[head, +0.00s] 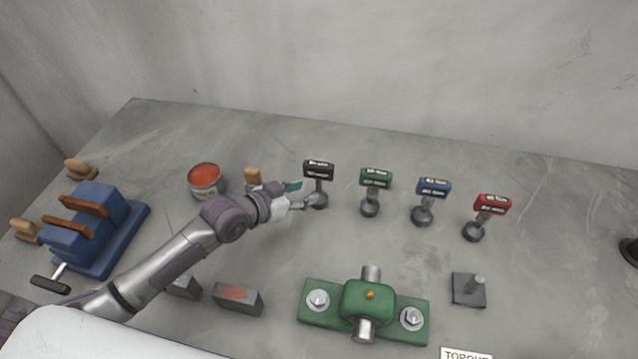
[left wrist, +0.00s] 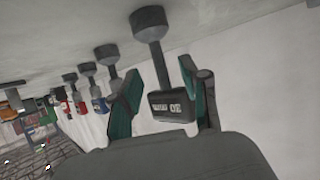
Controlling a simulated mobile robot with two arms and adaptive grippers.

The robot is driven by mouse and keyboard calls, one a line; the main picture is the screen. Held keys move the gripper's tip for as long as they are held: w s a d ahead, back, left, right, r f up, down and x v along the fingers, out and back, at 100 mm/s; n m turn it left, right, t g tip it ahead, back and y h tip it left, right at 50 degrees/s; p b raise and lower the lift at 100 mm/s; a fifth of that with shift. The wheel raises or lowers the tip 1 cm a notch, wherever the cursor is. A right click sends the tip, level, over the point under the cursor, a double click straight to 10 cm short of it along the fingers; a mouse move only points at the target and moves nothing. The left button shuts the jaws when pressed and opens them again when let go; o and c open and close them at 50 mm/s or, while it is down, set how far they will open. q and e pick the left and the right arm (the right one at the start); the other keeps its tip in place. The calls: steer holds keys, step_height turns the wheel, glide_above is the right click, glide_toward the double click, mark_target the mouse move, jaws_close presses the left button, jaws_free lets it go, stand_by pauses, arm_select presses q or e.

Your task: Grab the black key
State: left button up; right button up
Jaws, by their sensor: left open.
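The black key (head: 318,170) stands upright on the table, a black labelled head on a stem with a round grey base. It is the leftmost of the row of keys in the head view. My left gripper (head: 303,192) is beside it, coming in from the left. In the left wrist view the black key (left wrist: 170,104) shows with its head and stem between the two spread teal-padded fingers of the open left gripper (left wrist: 158,72). I cannot tell whether either finger touches it. My right gripper is not in view.
Green (head: 376,178), blue (head: 433,187) and red (head: 491,204) keys stand to the right. A green clamp block (head: 371,300) and a grey block with a peg (head: 468,290) lie in front. A blue vise (head: 75,240) and red-filled can (head: 205,180) are left.

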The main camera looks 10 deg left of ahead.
mark_target(317, 188)
arm_select(q)
steer(key=shift+w+d+f, duration=0.15)
steer(key=shift+w+f, duration=0.05)
steer(key=shift+w, duration=0.15)
steer(key=shift+w+d+f, duration=0.1)
steer(key=shift+w+d, duration=0.05)
steer(key=shift+w, duration=0.05)
steer(key=p+x, duration=0.1)
steer(key=x, duration=0.3)
steer(key=shift+d+p, duration=0.1)
steer(key=shift+p, duration=0.2)
steer(key=shift+w+d+f, duration=0.2)
steer(key=shift+w+f, duration=0.05)
steer(key=shift+f, duration=0.05)
steer(key=shift+s+a, duration=0.1)
steer(key=shift+c, duration=0.9)
jaws_close()
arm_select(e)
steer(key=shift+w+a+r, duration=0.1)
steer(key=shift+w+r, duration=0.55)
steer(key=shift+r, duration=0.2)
arm_select(q)
steer(key=shift+r, duration=0.15)
